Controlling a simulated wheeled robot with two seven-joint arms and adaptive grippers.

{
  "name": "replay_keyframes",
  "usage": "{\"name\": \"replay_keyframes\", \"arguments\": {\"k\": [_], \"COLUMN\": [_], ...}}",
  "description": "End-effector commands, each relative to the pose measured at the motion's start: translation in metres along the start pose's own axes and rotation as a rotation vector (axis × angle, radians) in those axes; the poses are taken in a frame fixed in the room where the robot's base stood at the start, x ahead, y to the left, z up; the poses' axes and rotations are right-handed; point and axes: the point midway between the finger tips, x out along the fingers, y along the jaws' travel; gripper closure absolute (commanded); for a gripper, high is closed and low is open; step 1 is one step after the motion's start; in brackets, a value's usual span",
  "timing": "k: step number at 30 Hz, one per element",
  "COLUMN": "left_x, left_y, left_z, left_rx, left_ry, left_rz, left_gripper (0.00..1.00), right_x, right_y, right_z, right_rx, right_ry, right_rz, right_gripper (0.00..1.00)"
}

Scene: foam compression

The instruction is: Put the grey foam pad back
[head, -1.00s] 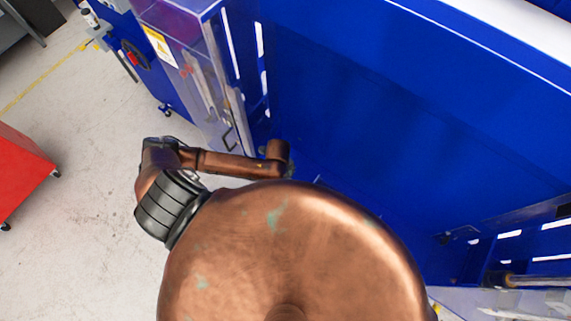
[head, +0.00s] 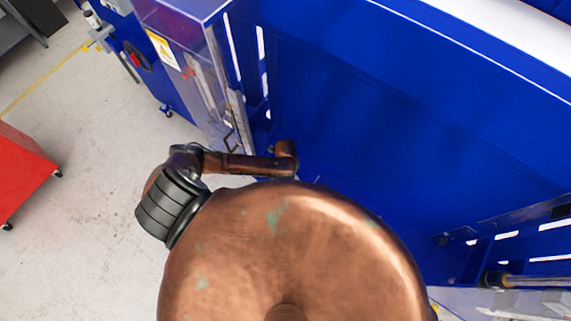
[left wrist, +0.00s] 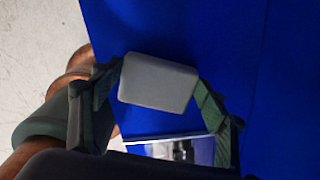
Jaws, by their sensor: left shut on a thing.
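The grey foam pad (left wrist: 158,82) is a light grey rounded block near the middle of the left wrist view. My left gripper (left wrist: 158,88) is shut on it, with one dark green finger against each side of the pad. Blue surface lies behind the pad; whether the pad touches it I cannot tell. In the head view my left arm reaches toward the blue machine panel (head: 380,130), and its gripper and the pad are hidden there. My right gripper is not in view.
A clear guarded cabinet (head: 195,75) with a warning label stands at the upper left of the head view. A red cart (head: 25,170) is at the far left. Bare floor (head: 95,150) lies between them. A rod (head: 535,280) sits at the lower right.

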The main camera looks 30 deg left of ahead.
Motion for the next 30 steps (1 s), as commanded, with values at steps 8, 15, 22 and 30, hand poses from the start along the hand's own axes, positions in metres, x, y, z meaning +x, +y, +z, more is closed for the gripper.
{"name": "replay_keyframes", "arguments": {"k": [8,15,22,30], "left_x": [0.000,0.000,-0.012,-0.065], "left_y": [0.001,0.001,-0.001,0.000], "left_z": [-0.001,0.000,0.000,0.000], "left_rx": [0.000,0.000,0.001,0.002], "left_ry": [0.001,0.001,0.001,-0.001], "left_rz": [0.001,0.001,-0.002,-0.002], "left_gripper": [0.17,0.15,0.15,0.15], "right_x": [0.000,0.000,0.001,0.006], "right_y": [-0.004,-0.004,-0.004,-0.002], "right_z": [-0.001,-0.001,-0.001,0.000], "right_rx": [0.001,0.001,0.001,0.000], "right_ry": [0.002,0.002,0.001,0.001], "right_rz": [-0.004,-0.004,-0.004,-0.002], "right_gripper": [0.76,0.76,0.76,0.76]}}
